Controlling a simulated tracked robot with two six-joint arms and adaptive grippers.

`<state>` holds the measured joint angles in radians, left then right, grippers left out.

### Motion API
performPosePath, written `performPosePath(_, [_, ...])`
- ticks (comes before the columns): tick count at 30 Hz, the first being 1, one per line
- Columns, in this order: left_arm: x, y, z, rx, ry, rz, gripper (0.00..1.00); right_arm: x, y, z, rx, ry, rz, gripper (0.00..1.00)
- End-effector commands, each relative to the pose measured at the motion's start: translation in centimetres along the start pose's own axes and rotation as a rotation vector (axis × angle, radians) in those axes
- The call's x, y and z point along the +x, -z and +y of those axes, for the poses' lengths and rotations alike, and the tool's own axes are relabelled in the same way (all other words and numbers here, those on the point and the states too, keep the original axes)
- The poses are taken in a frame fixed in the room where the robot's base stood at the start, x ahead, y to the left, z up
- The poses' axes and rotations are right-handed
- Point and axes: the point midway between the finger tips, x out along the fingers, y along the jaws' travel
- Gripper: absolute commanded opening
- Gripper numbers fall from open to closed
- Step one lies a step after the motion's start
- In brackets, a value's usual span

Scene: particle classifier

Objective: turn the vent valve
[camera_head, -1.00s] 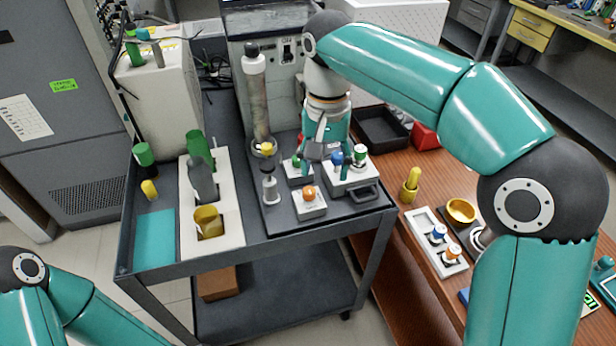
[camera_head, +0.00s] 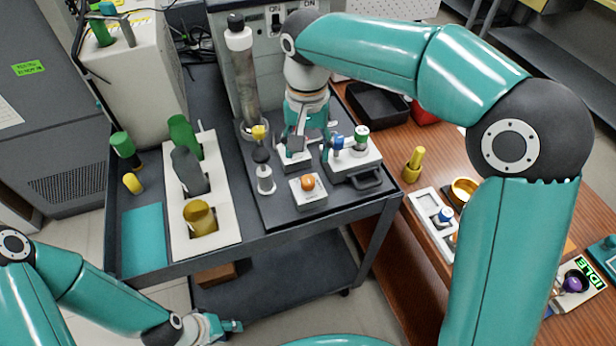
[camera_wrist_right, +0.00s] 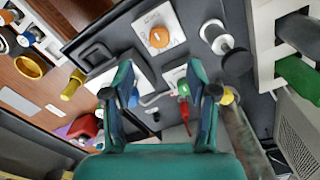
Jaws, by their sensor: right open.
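Which knob is the vent valve is not marked legibly. My right gripper (camera_head: 305,140) is open over the small white box (camera_head: 295,156) near the clear column. In the right wrist view, a green knob with a red part (camera_wrist_right: 183,90) shows between the spread fingers, closer to the right one; contact cannot be told. The gripper hides this knob in the head view. An orange knob (camera_head: 308,183) sits on a nearer white box. A blue knob (camera_head: 337,142) and a green-topped piece (camera_head: 361,138) stand on the right-hand box. My left gripper (camera_head: 222,327) is low at the front, its jaws unclear.
The clear column (camera_head: 243,75) with a yellow part (camera_head: 259,133) at its base stands just left of my right gripper. A pale rack (camera_head: 215,235) with bottles is further left. A black tray (camera_head: 378,104) and a yellow piece (camera_head: 414,163) are on the right.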

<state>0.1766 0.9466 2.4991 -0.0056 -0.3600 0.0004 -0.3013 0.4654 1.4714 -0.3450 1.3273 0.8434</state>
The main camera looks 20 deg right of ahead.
Motion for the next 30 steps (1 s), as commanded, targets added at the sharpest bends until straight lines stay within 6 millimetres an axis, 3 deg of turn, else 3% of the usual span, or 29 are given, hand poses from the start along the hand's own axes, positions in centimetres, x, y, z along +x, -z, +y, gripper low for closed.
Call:
performPosePath(6, [0.1,0.0,0.0,0.0,0.0,0.0,0.4,4.8,-0.1,0.1,0.002,-0.002,-0.005,0.58])
performPosePath(13, [0.0,0.0,0.0,0.0,0.0,0.001,0.4,8.3,-0.1,0.1,0.003,-0.002,-0.003,0.58])
performPosePath(18, [0.0,0.0,0.0,0.0,0.0,0.001,0.4,9.5,0.0,0.1,0.002,0.0,-0.002,0.58])
performPosePath(27, [0.0,0.0,0.0,0.0,0.0,0.0,0.4,9.7,0.0,0.1,0.003,0.001,-0.001,0.58])
performPosePath(30, [0.0,0.0,0.0,0.0,0.0,0.0,0.4,9.7,0.0,0.1,0.003,0.001,-0.001,0.43])
